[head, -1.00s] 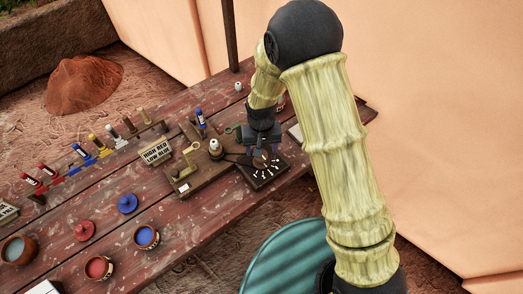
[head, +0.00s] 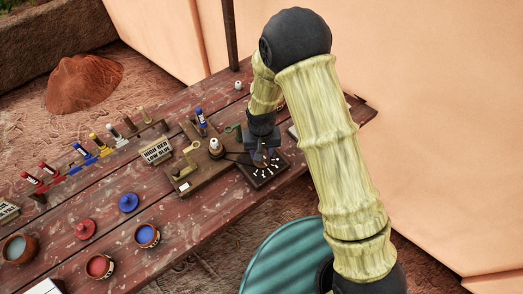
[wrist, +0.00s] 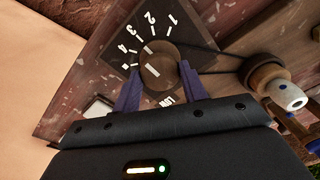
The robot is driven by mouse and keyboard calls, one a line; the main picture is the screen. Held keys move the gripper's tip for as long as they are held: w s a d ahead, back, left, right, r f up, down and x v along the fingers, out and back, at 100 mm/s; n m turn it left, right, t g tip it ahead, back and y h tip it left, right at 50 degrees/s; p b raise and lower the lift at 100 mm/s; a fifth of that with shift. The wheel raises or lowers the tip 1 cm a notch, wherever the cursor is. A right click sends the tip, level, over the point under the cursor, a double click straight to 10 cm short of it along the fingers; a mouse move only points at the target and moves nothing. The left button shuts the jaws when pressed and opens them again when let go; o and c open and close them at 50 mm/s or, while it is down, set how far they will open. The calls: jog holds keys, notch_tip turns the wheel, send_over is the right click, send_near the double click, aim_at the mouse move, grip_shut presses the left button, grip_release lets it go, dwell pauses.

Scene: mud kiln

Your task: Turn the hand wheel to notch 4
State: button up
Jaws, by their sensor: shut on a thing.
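The hand wheel (wrist: 158,70) is a round brown knob on a dark square dial plate (wrist: 104,50) in the wrist view. White numerals 1, 2, 3 and 4 run around its far and left side, with white tick marks. My gripper (wrist: 160,88) is shut on the hand wheel, one dark finger on each side. In the head view my gripper (head: 263,148) reaches down onto the dial plate (head: 262,177) and hides most of the wheel. I cannot tell for sure which notch the wheel points to.
A dark belt runs from the wheel to a white-topped spindle (head: 215,146) on a wooden board. A teal drum (head: 285,255) stands in front.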

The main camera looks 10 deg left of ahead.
jog(key=shift+n+b, duration=0.6)
jog(key=shift+n, duration=2.2)
jog(key=o, duration=1)
jog(key=shift+c, duration=0.2)
jog(key=shift+r, duration=0.1)
notch_tip(320, 180, up, 17)
jog(key=b, duration=0.1)
jog(key=shift+r+b, duration=0.15)
jog(key=shift+b, duration=0.2)
